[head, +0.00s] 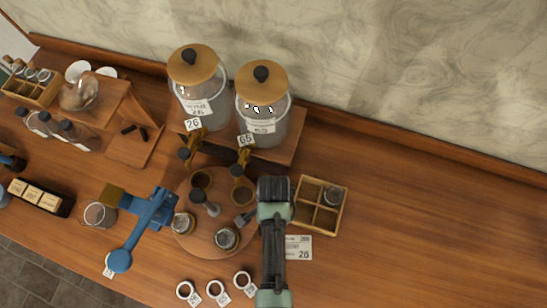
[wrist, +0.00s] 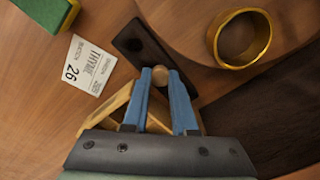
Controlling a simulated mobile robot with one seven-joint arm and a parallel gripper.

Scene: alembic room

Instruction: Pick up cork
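The cork (wrist: 160,76) is a small round tan piece in the wrist view, between the tips of my gripper's blue fingers (wrist: 160,82). It fills the narrow gap and appears to touch both fingers, so the gripper looks shut on it. A dark strip (wrist: 128,42) with a round spot lies behind the fingertips. In the head view my gripper (head: 272,192) hangs over the right side of the round wooden board (head: 205,245); its body hides its fingertips and the cork there.
A divided wooden box (head: 340,220) stands right of my gripper, near a label card (head: 298,247), which also shows in the wrist view (wrist: 88,72). Two big lidded jars (head: 200,95) stand behind. A blue stand (head: 150,210) is left. The table's right side is clear.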

